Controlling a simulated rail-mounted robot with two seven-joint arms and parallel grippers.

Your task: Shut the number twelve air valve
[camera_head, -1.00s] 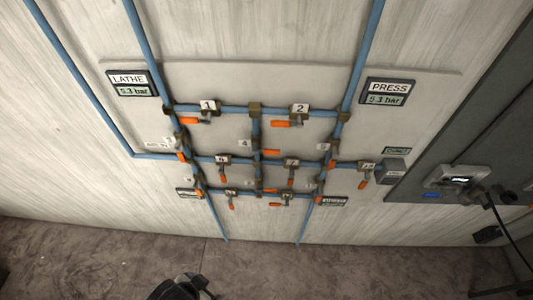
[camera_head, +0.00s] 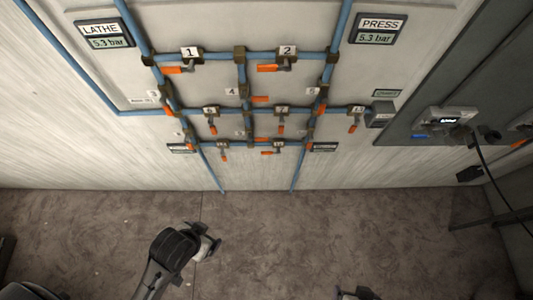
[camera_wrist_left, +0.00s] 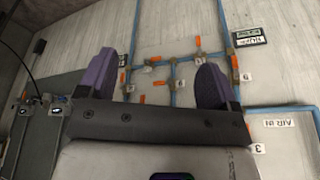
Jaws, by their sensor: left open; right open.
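The plates in the bottom row of the pipe panel are too small to read surely. The right bottom valve (camera_head: 278,144) appears to be number twelve; its orange handle (camera_head: 267,153) points left, roughly along the pipe. The left bottom valve's orange handle (camera_head: 224,155) points down.
The LATHE gauge (camera_head: 105,35) and PRESS gauge (camera_head: 377,29) both read 5.3 bar. Other numbered valves, such as valve 1 (camera_head: 191,52), are close together. A grey cabinet (camera_head: 430,70) with a hanging cable is at right. The floor (camera_head: 300,225) before the panel looks clear.

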